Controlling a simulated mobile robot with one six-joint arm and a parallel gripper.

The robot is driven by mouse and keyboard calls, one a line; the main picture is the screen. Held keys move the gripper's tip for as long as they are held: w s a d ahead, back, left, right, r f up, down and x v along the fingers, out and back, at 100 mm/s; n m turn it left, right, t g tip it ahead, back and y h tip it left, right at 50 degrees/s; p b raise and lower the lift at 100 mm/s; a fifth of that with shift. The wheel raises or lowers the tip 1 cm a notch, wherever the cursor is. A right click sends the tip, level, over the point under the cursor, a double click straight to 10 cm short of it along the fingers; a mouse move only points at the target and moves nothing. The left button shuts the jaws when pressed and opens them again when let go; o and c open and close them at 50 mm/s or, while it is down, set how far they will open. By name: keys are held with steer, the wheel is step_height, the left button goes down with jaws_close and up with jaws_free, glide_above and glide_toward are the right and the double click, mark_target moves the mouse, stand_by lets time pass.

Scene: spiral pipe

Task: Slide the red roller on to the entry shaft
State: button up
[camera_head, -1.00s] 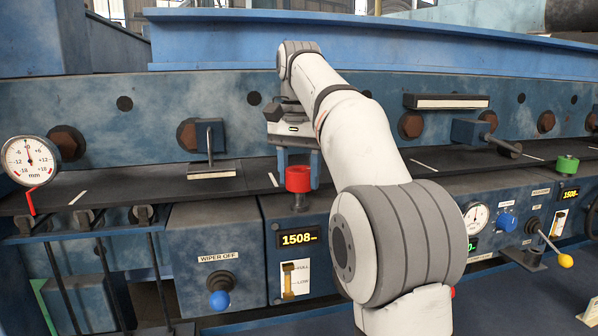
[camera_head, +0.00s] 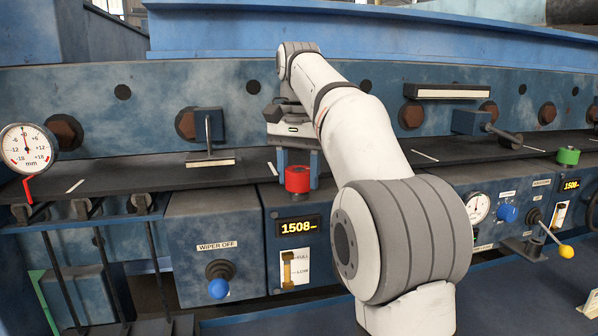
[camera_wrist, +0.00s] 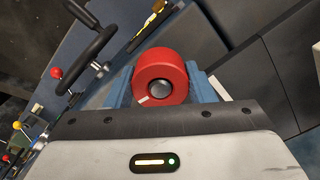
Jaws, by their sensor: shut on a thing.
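The red roller (camera_head: 297,181) is upright between the blue fingers of my gripper (camera_head: 298,170), at the front edge of the dark bed, above the 1508 display. My gripper is shut on it. In the wrist view the roller (camera_wrist: 149,62) shows from above, between the fingers (camera_wrist: 162,85). A dark round shaft end (camera_wrist: 162,88) shows inside its hole. The roller appears to be around the entry shaft. Only a little of the shaft's base (camera_head: 299,196) shows under the roller; how far down the roller sits I cannot tell exactly.
A green roller (camera_head: 568,155) stands on a post at the far right. A lever with a blue knob (camera_head: 219,288) and a round dial (camera_head: 27,149) are to the left. A yellow-knobbed lever (camera_head: 565,251) is at the right. The panel lies close below the roller.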

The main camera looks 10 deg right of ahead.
steer(key=shift+f, duration=0.45)
steer(key=o, duration=1.2)
steer(key=shift+r, duration=0.1)
